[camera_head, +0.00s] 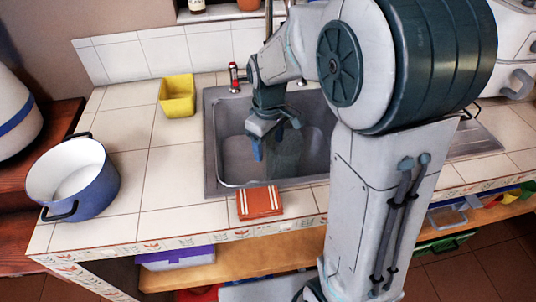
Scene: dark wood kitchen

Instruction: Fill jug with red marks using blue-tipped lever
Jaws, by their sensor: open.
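My gripper (275,136) points down over the sink (213,135), left of its middle. It is open, with its two fingers apart. A faint see-through shape (286,158), perhaps the jug, shows in the basin just below and right of the fingers. I cannot make out red marks on it, or whether the gripper touches it. A red-topped tap lever (233,78) stands at the sink's back left corner. My arm hides most of the spout (268,18) and the sink's back edge. I cannot make out a blue-tipped lever.
A yellow container (177,96) stands left of the sink. A blue pot (75,178) sits at the counter's left end. A red-brown folded cloth or block (259,203) lies at the sink's front edge. White tiles between pot and sink are clear.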

